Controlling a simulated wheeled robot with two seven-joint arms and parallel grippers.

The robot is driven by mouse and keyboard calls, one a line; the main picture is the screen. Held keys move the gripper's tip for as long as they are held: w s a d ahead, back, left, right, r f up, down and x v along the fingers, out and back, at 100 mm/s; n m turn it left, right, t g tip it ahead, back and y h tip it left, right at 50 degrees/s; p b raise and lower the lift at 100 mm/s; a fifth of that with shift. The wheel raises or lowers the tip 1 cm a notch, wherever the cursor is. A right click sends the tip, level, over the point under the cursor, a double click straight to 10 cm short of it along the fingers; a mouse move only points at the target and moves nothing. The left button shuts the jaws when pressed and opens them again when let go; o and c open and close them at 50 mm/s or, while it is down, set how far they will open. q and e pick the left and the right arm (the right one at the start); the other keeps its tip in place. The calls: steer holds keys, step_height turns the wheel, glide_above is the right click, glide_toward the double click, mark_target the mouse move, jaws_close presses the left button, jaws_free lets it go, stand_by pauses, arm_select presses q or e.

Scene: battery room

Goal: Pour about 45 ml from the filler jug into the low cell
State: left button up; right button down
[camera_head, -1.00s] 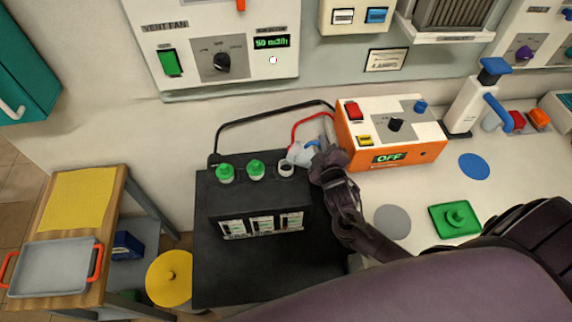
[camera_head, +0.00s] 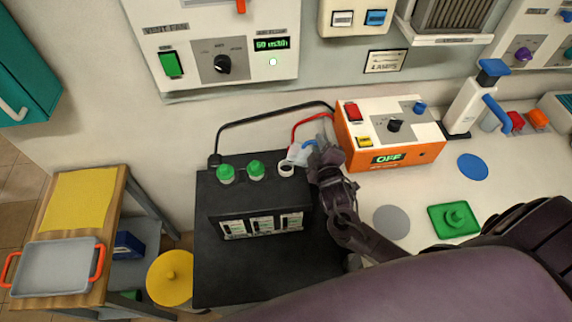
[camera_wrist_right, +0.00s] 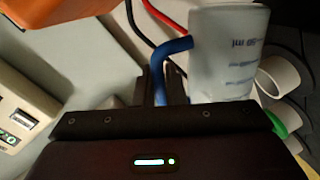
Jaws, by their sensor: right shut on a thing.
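The filler jug (camera_head: 297,155) is small and whitish with a blue handle, at the right rear of the black battery (camera_head: 240,205). In the right wrist view the jug (camera_wrist_right: 228,60) shows blue ml marks. My right gripper (camera_head: 322,157) is shut on its handle (camera_wrist_right: 172,46). The uncapped cell opening (camera_head: 286,169), a white ring, lies just in front of the jug; the ring (camera_wrist_right: 279,76) also shows beside the jug in the wrist view. Two other cells have green caps (camera_head: 240,171). The jug looks tilted; I see no liquid stream. My left gripper is not in view.
An orange charger (camera_head: 390,150) reading OFF stands right of the jug. Black and red cables (camera_head: 270,115) run behind the battery. A green tray (camera_head: 437,222) with a knobbed piece sits at the right. A wooden stand (camera_head: 112,225) is at the left.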

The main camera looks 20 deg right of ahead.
steer(key=shift+w+a+r, duration=0.1)
steer(key=shift+r, duration=0.05)
steer(key=shift+d+n, duration=0.3)
steer(key=shift+d, duration=0.05)
stand_by(0.7)
steer(key=shift+a+n+h, duration=0.3)
steer(key=shift+a+n, duration=0.05)
steer(key=shift+n, duration=0.15)
stand_by(1.6)
